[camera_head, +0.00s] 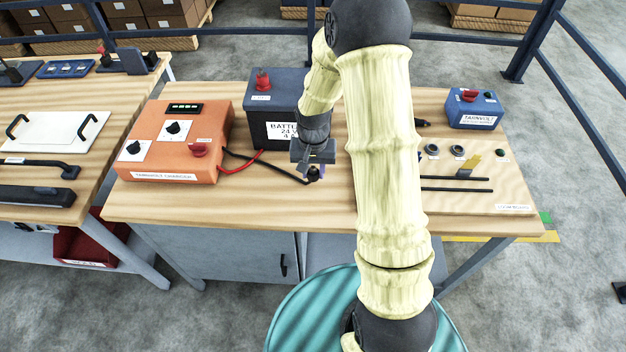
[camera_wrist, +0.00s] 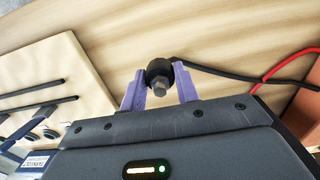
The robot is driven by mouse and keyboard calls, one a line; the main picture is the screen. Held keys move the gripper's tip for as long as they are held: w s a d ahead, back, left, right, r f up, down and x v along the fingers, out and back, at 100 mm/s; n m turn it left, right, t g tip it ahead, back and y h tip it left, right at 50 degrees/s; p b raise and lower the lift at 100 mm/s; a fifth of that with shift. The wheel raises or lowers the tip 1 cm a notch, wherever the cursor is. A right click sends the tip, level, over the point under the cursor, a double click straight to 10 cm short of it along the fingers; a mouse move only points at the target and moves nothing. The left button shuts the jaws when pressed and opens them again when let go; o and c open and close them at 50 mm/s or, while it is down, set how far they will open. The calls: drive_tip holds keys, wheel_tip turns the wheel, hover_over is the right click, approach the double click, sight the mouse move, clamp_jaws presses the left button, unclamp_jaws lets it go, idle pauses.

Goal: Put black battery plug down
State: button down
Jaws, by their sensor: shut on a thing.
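The black battery plug (camera_head: 314,173) is held at the tips of my gripper (camera_head: 318,170), low over the front middle of the wooden table (camera_head: 200,205). In the wrist view the plug (camera_wrist: 158,72) sits between the two purple fingers of my gripper (camera_wrist: 160,85), with a grey metal end facing the camera. Its black cable (camera_wrist: 225,74) runs off to the right there. In the head view the cable leads left to the orange charger (camera_head: 170,150). I cannot tell whether the plug touches the table.
A dark battery box (camera_head: 262,110) stands behind the gripper. A red cable (camera_head: 240,163) runs from the charger toward it. A pale board (camera_head: 480,195) with two black rods lies at right, with a blue box (camera_head: 472,110) behind. Bare wood lies in front of the charger.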

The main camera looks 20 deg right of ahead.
sight(313, 181)
drive_tip(key=shift+f, duration=0.25)
drive_tip(key=shift+f+p, duration=0.3)
drive_tip(key=shift+f, duration=1.75)
drive_tip(key=shift+f, duration=0.15)
drive_tip(key=c, duration=1.1)
unclamp_jaws()
drive_tip(key=shift+o, duration=0.2)
